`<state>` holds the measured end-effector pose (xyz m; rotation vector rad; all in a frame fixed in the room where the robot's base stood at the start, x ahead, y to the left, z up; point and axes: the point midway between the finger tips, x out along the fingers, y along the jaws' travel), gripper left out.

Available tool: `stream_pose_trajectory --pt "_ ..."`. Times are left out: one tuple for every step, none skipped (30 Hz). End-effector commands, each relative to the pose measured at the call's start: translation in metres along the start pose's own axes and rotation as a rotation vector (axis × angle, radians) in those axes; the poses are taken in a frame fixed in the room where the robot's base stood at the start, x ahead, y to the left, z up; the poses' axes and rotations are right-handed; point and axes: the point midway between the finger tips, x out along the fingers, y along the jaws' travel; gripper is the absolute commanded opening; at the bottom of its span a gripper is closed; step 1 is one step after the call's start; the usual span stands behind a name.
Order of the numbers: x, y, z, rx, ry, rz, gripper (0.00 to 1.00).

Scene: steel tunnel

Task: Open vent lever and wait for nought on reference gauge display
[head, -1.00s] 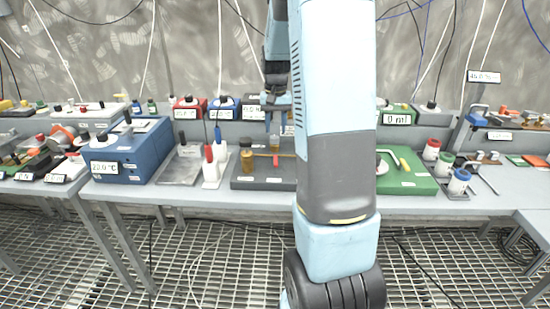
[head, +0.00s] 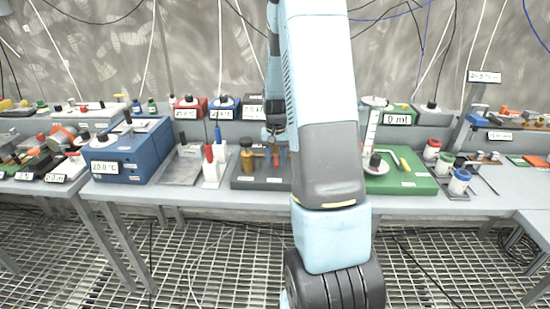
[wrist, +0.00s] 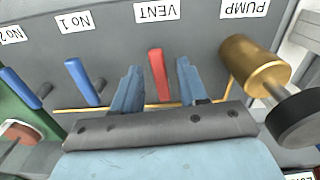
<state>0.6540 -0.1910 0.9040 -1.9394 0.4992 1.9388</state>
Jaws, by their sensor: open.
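The red vent lever (wrist: 158,75) stands under an upside-down VENT label (wrist: 157,12) in the wrist view. My gripper (wrist: 159,84) is open, with one blue finger on each side of the lever. Small gaps show beside the lever; contact cannot be told. In the head view my gripper (head: 274,134) is low over the dark manifold (head: 249,184), and the lever (head: 280,158) shows partly just left of my arm. A display box (head: 253,109) behind it is partly covered by my arm. Its reading is not legible, and I cannot tell if it is the reference gauge.
A brass pump (wrist: 255,66) with a black knob is right of the lever in the wrist view. A blue lever (wrist: 82,80) marked No 1 is left. A green unit (head: 400,180) is right of my arm; a red-and-white bottle (head: 210,165) stands left of the manifold.

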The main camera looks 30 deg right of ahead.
Motion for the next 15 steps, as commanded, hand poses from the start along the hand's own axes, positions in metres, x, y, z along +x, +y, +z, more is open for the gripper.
stream_pose_trajectory --pt "0.0003 0.0000 0.0000 0.000 0.000 0.000 0.43" --pt "0.0003 0.0001 0.0000 0.000 0.000 0.000 0.43" --pt "0.0002 0.0001 0.0000 0.000 0.000 0.000 0.43" --pt "0.0001 0.0001 0.0000 0.000 0.000 0.000 0.43" --pt "0.0001 0.0001 0.0000 0.000 0.000 0.000 0.43" --pt "0.0001 0.0002 0.0000 0.000 0.000 0.000 0.43" --pt "0.0000 0.0002 0.0000 0.000 0.000 0.000 0.40" --pt "0.0000 0.0003 0.0000 0.000 0.000 0.000 0.37" --pt "0.0000 0.0003 0.0000 0.000 0.000 0.000 0.33" --pt "-0.0001 0.0003 0.0000 0.000 0.000 0.000 0.30" --pt "-0.0001 0.0003 0.0000 0.000 0.000 0.000 0.27" --pt "-0.0001 0.0004 0.0000 0.000 0.000 0.000 0.23" --pt "-0.0001 0.0004 0.0000 0.000 0.000 0.000 0.21" --pt "-0.0001 0.0004 0.0000 0.000 0.000 0.000 0.18" --pt "-0.0001 0.0004 0.0000 0.000 0.000 0.000 0.14"
